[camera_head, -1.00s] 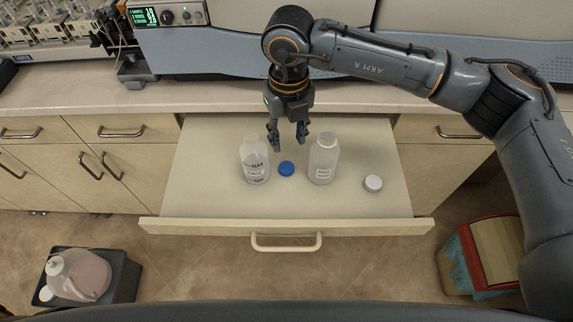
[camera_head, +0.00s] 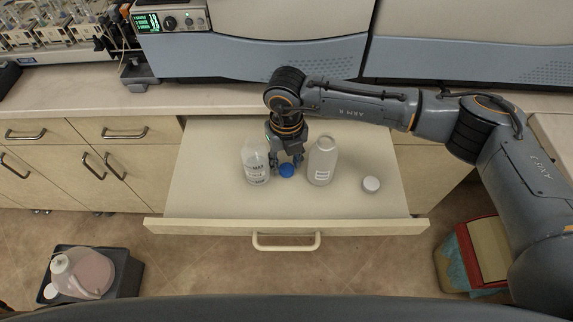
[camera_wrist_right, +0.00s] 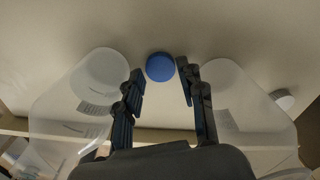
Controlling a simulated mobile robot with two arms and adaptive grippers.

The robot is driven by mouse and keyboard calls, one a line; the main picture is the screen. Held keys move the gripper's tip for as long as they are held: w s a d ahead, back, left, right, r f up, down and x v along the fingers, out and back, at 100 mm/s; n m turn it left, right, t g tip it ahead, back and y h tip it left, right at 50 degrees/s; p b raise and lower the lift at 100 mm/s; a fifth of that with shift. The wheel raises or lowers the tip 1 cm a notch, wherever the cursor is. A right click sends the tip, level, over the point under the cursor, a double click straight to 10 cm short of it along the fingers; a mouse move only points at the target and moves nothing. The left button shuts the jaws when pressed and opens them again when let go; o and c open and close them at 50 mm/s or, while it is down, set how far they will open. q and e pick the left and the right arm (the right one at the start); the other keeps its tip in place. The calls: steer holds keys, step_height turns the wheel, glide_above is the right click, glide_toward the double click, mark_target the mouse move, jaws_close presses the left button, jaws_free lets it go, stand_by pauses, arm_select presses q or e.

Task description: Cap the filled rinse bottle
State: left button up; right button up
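A blue cap (camera_head: 287,170) lies on the bare surface of the pulled-out drawer, between two bottles. My right gripper (camera_head: 287,163) is low over the drawer at the blue cap, its fingers pointing down. In the right wrist view the blue cap (camera_wrist_right: 160,67) shows just beyond and between the open fingertips (camera_wrist_right: 160,80). A translucent bottle with dark print (camera_head: 256,164) stands uncapped to the left. A translucent bottle with a small label (camera_head: 321,166) stands to the right, apparently uncapped. Which bottle is filled I cannot tell. My left gripper is out of view.
A white cap (camera_head: 371,184) lies on the drawer at the right. The drawer (camera_head: 215,205) is otherwise bare, with a raised front edge. The bottles stand close on both sides of my gripper. A jug of pinkish liquid (camera_head: 88,272) is on the floor at the left.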

steer(key=shift+f, duration=0.65)
steer(key=c, duration=0.3)
steer(key=shift+c, duration=0.3)
